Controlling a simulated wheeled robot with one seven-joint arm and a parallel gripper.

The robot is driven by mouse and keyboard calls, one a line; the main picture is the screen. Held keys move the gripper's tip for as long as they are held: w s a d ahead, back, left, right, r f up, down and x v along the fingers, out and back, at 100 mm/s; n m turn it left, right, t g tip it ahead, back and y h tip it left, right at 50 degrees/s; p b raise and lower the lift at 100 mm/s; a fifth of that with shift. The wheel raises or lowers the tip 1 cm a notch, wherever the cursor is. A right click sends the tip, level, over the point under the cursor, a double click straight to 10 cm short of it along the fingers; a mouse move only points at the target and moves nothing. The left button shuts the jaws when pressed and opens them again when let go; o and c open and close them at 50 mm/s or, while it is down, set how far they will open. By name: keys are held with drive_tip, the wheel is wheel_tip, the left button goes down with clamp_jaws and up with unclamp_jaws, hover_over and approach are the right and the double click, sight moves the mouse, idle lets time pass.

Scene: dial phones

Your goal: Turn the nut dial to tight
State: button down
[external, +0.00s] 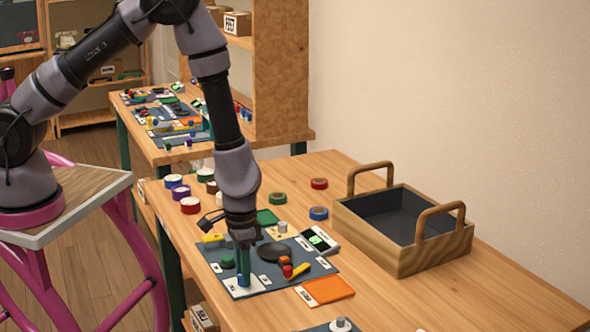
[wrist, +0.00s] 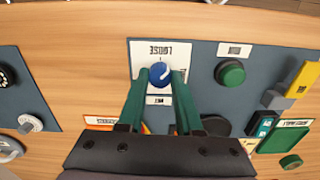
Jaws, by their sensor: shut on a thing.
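The nut dial is a round blue knob (wrist: 160,75) with a white pointer line, on a white plate (wrist: 143,54) in the wrist view. The pointer slants up to the right there. A label reading LOOSE, upside down, lies above the knob; a smaller label below it is too small to read surely. No TIGHT label is legible. My gripper (wrist: 161,80) has its two green fingers on either side of the knob, shut on it. In the external view my gripper (external: 243,275) points straight down at the white plate (external: 234,292) on the panel's front left corner; the knob is mostly hidden.
The dark panel (external: 263,286) also carries a green button (wrist: 230,73), a yellow lever (external: 300,269) and a red knob. An orange tray (external: 325,290) lies to its right. A wooden box (external: 440,254) with handles stands behind right. Several tape rolls (external: 190,205) lie at the left.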

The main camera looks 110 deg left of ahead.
drive_tip(key=m, duration=0.4)
drive_tip(key=shift+m, duration=0.3)
drive_tip(key=m, duration=0.4)
drive_tip(key=shift+m, duration=0.3)
drive_tip(key=c, duration=0.6)
unclamp_jaws()
wheel_tip(320, 180, up, 11)
drive_tip(key=shift+f, duration=0.1)
